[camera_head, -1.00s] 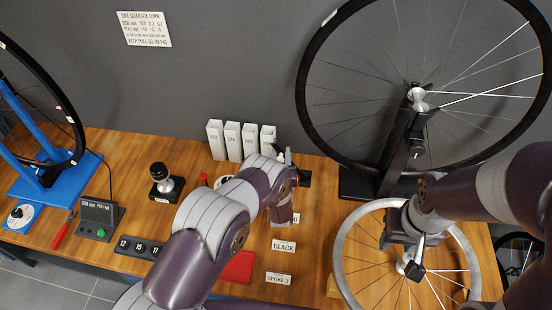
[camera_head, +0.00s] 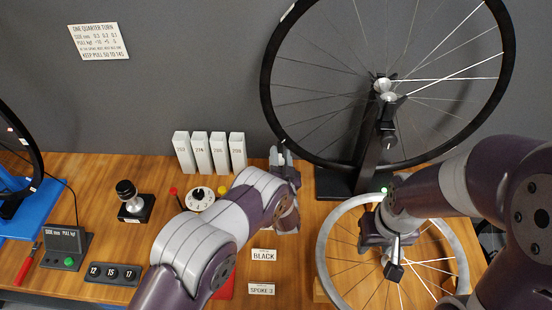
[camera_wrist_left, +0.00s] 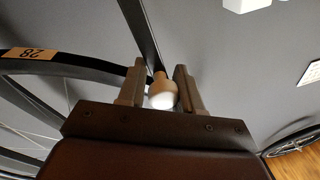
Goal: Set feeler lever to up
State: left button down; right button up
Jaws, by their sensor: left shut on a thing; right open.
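My left gripper (camera_head: 282,160) is at the back of the bench, just left of the black wheel stand (camera_head: 372,140). In the left wrist view its fingers (camera_wrist_left: 160,92) are shut on a pale, round-ended knob (camera_wrist_left: 162,94). A dark bar (camera_wrist_left: 140,32) runs from behind the knob toward the top of the picture. I take the knob to be part of the feeler lever. In the head view the hand hides most of the lever, so its angle is unclear. My right gripper (camera_head: 394,262) is open above the silver rim (camera_head: 330,235) lying on the bench.
The tyred wheel (camera_head: 268,85) stands upright right of my left gripper. Four white boxes (camera_head: 209,153), a dial (camera_head: 200,198) and a black-knobbed device (camera_head: 133,203) are left of it. Labels (camera_head: 263,255) lie in front. Bare wood shows at mid-left.

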pick_arm(q)
jog(key=shift+s+a+f, duration=0.1)
jog(key=shift+f, duration=0.1)
jog(key=c, duration=0.9)
grip_release()
jog(key=shift+o, duration=0.2)
jog(key=shift+r, duration=0.15)
jog(key=s+d+f, duration=0.1)
jog(key=s, duration=1.1)
jog(key=shift+s+d+f+p, duration=0.2)
jog(key=shift+s+p, duration=0.1)
